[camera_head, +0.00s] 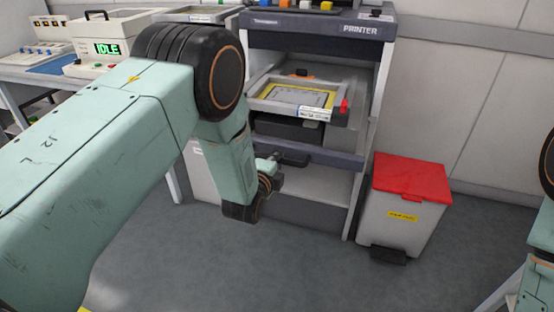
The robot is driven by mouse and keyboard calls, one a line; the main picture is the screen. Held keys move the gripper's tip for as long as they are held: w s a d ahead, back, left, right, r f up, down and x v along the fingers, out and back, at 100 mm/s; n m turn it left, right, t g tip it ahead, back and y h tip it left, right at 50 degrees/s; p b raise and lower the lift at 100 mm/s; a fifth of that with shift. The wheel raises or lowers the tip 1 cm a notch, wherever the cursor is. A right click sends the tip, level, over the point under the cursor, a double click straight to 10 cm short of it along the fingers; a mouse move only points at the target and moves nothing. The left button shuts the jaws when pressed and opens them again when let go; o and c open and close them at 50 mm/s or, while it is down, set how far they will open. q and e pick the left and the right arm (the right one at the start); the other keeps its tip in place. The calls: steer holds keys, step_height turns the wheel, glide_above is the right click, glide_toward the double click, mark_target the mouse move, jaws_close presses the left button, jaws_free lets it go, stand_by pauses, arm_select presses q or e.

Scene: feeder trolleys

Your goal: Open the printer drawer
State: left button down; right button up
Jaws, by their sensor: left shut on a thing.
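The printer (318,27) is a tall dark and light grey unit in the middle of the camera_head view, with its name on the top front. The printer drawer (338,158) shows as a dark front low in its open bay, with a dark handle (294,158) at its left part. My left gripper (277,161) is at this handle and is shut on it. My wrist hides part of the fingers and the drawer's left end. How far the drawer stands out is hard to tell. My right gripper is out of view.
A framed yellow-edged screen (300,96) sits in the bay above the drawer. A white bin with a red lid (412,175) stands right of the printer. A table with a device reading IDLE (107,48) is at the left. The floor in front is clear.

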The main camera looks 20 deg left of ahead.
arm_select(q)
steer(key=shift+w+r, duration=0.25)
steer(key=shift+w, duration=0.05)
steer(key=c, duration=1.8)
jaws_free()
steer(key=shift+c, duration=0.2)
steer(key=o, duration=0.4)
steer(key=shift+s, duration=0.1)
steer(key=shift+o, duration=0.5)
steer(key=shift+f, duration=0.15)
steer(key=v, duration=1.2)
